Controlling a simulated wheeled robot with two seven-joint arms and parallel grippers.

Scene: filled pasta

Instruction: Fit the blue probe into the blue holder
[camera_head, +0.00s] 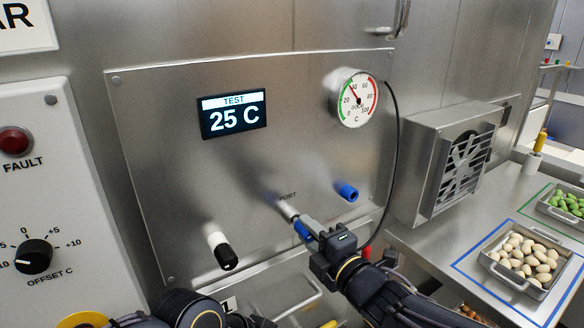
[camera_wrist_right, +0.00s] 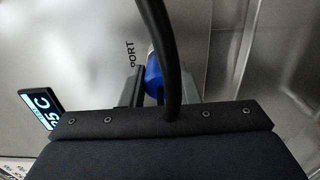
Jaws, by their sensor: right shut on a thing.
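The blue holder (camera_head: 347,192) is a short blue tube standing out from the steel panel, below the dial gauge. The blue probe (camera_head: 302,230) shows as a blue piece at the tips of my right gripper (camera_head: 311,232). My right gripper is shut on it, in front of a metal stub at the PORT label (camera_head: 287,208); I cannot tell whether the probe's tip is inside the stub. In the right wrist view, the blue probe (camera_wrist_right: 153,78) sits between the fingers, partly hidden by a black cable (camera_wrist_right: 165,60). My left gripper is not in view.
A white holder with a black probe (camera_head: 222,251) stands out at the panel's lower left. A black cable (camera_head: 397,130) hangs down the panel's right side. A vented box (camera_head: 440,165) and a tray of pasta (camera_head: 495,265) are to the right. The panel around the blue holder is clear.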

